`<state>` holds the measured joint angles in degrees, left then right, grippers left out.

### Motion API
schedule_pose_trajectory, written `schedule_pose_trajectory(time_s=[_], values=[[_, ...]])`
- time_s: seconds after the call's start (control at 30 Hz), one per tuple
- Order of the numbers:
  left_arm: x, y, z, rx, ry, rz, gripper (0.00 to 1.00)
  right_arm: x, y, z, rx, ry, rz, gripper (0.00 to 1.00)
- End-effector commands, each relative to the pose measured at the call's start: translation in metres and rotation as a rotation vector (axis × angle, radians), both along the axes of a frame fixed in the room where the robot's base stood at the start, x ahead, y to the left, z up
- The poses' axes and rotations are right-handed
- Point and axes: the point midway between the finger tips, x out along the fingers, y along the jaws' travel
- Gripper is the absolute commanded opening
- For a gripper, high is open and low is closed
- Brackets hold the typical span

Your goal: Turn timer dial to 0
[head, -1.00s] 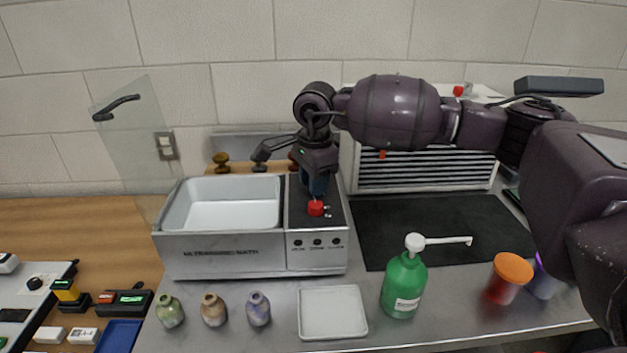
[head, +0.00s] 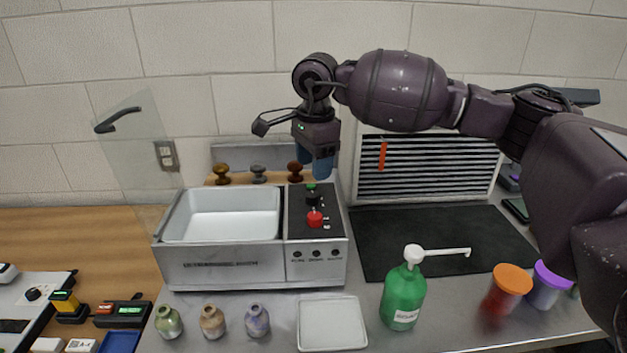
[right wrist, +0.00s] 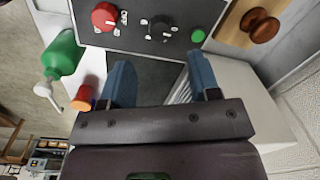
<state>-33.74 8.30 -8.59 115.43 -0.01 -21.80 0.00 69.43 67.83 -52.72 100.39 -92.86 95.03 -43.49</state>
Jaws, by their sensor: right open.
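The ultrasonic bath (head: 215,265) stands on the grey counter, with a dark control panel on its right side. The panel carries a red dial (head: 315,218), a black dial (head: 313,200) behind it and a green button (head: 312,187) at the back. In the right wrist view the red dial (right wrist: 104,16), black dial (right wrist: 160,28) and green button (right wrist: 198,36) lie beyond the fingers. The dial labels and settings are too small to read. My right gripper (head: 318,172) is open and empty, above the panel's back end, apart from both dials. My left gripper is not in view.
A clear lid (head: 130,150) stands open left of the bath. Several knobs sit on a wooden strip behind it. In front are small bottles (head: 212,321), a white tray (head: 331,324) and a green pump bottle (head: 403,292). A black mat (head: 430,240) lies right.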

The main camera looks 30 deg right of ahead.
Motion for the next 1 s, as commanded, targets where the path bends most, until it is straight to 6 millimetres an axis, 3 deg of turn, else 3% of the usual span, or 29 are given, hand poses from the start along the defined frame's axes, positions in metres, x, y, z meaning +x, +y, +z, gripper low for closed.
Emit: schedule_pose_trajectory(time_s=[0.1,0.3,1.0], values=[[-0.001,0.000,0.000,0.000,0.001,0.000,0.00,-0.001,0.000,0.019,-0.001,-0.003,-0.001,0.56],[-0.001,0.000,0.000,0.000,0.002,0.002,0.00,-0.002,0.000,0.034,-0.001,0.000,-0.001,0.56],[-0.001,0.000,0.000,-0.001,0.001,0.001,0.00,-0.002,0.000,0.036,-0.001,0.001,0.000,0.56]])
